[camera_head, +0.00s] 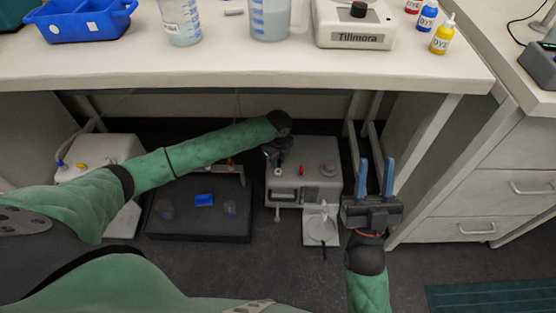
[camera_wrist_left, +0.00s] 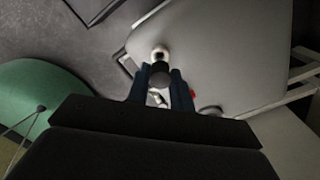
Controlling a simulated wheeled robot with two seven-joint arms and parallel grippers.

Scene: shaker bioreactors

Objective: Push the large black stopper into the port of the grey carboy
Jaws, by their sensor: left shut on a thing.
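The grey carboy (camera_head: 315,187) stands on the floor under the bench. Its top fills the upper right of the left wrist view (camera_wrist_left: 225,55). Its pale round port (camera_wrist_left: 160,53) has a dark opening and also shows in the head view (camera_head: 278,171). My left gripper (camera_head: 277,157) is over that side of the carboy, shut on the black stopper (camera_wrist_left: 159,76). The stopper sits between the blue fingers, close to the port; I cannot tell whether they touch. My right gripper (camera_head: 376,172) is open and empty, right of the carboy.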

